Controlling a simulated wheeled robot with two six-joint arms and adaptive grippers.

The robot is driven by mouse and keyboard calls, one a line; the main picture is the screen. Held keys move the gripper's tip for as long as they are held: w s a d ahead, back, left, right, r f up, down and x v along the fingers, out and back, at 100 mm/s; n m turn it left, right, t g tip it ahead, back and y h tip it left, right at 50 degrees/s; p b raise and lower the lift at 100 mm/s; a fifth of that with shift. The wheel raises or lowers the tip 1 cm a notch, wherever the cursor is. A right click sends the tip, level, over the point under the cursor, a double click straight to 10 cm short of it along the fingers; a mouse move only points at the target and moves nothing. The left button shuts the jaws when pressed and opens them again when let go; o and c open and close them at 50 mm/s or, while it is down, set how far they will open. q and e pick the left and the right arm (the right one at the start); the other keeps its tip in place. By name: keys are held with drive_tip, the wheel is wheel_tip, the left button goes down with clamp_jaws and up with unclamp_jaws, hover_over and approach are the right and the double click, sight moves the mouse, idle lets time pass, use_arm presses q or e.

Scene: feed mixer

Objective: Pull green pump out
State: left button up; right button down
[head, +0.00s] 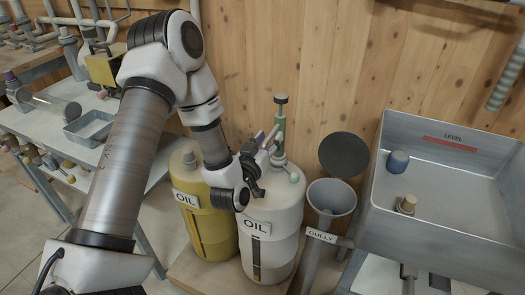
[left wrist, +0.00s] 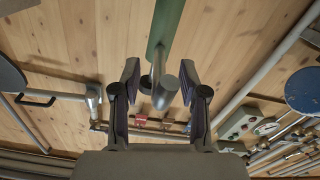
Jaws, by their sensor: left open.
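The green pump (head: 281,132) stands upright on top of the white oil drum (head: 262,225), with a dark knob at its upper end. My left gripper (head: 268,140) is beside the pump, on its left, just above the drum's top. In the left wrist view, the green pump body (left wrist: 166,28) comes in from the top edge, and a grey metal part reaches down between the fingertips. The left gripper (left wrist: 159,78) is open, one finger on each side of that grey part, with gaps visible. My right gripper is not in view.
A yellow oil drum (head: 209,232) stands left of the white one. A grey gully funnel (head: 331,198) with a dark round lid (head: 344,154) is on the right. Beyond it is a large metal tank (head: 450,215). The wooden wall (head: 320,60) is close behind.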

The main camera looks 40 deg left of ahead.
use_arm(q)
drive_tip(key=shift+w+a, duration=0.1)
drive_tip(key=shift+w, duration=0.45)
clamp_jaws()
drive_tip(key=shift+r, duration=0.1)
drive_tip(key=shift+r+p, duration=0.9)
drive_tip(key=shift+r, duration=0.15)
drive_tip(key=shift+r+p, duration=2.1)
drive_tip(key=shift+r, duration=0.35)
drive_tip(key=shift+f, duration=0.1)
